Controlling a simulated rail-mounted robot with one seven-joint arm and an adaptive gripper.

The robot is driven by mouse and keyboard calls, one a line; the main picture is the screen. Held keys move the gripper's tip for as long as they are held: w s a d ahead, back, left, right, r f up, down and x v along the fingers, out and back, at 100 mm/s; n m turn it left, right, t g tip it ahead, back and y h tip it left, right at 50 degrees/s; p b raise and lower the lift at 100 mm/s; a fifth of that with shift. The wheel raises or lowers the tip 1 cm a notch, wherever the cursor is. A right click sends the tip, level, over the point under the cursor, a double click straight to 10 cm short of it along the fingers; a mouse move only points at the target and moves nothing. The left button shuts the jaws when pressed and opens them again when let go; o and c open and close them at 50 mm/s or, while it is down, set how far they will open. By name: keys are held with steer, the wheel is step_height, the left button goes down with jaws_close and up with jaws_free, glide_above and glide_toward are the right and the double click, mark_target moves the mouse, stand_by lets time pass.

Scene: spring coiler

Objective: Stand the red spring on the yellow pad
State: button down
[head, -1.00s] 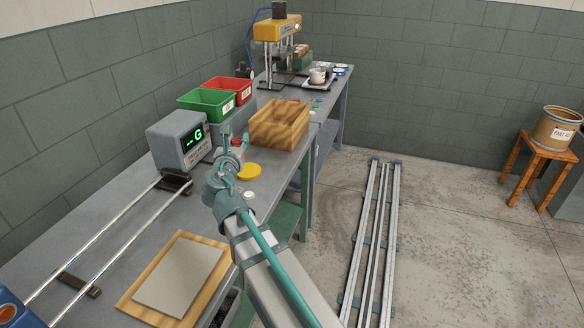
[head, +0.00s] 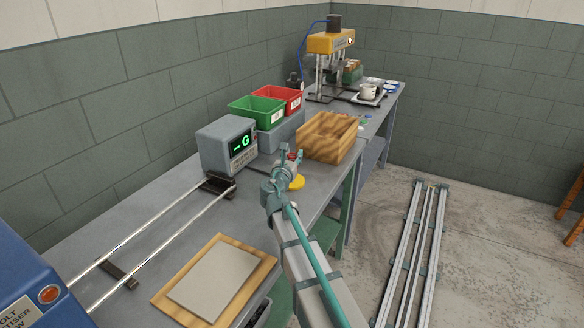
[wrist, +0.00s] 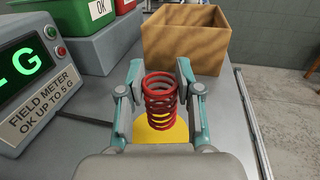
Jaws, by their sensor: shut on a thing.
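The red spring (wrist: 160,97) is upright between the fingers of my gripper (wrist: 161,85) in the wrist view. The fingers are shut on its sides. The yellow pad (wrist: 172,135) lies flat on the bench, behind and below the spring in that view. The spring's lower coils overlap the pad; I cannot tell whether they touch it. In the head view my gripper (head: 288,163) is beside the yellow pad (head: 297,182) and hides part of it. Only a small red bit of the spring shows there.
A wooden box (head: 327,137) stands beyond the pad. Green (head: 256,111) and red (head: 285,99) bins and the field meter (head: 228,145) stand to the left. Metal rails (head: 150,235) and a board with a grey plate (head: 215,282) are nearer.

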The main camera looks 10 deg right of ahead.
steer(key=shift+w+f, duration=0.65)
steer(key=shift+f, duration=0.15)
steer(key=shift+w+f, duration=0.15)
steer(key=shift+f, duration=1.5)
steer(key=shift+f, duration=0.15)
steer(key=c, duration=0.8)
jaws_free()
steer(key=shift+b, duration=0.3)
steer(key=shift+o, duration=0.2)
steer(key=v, duration=1.2)
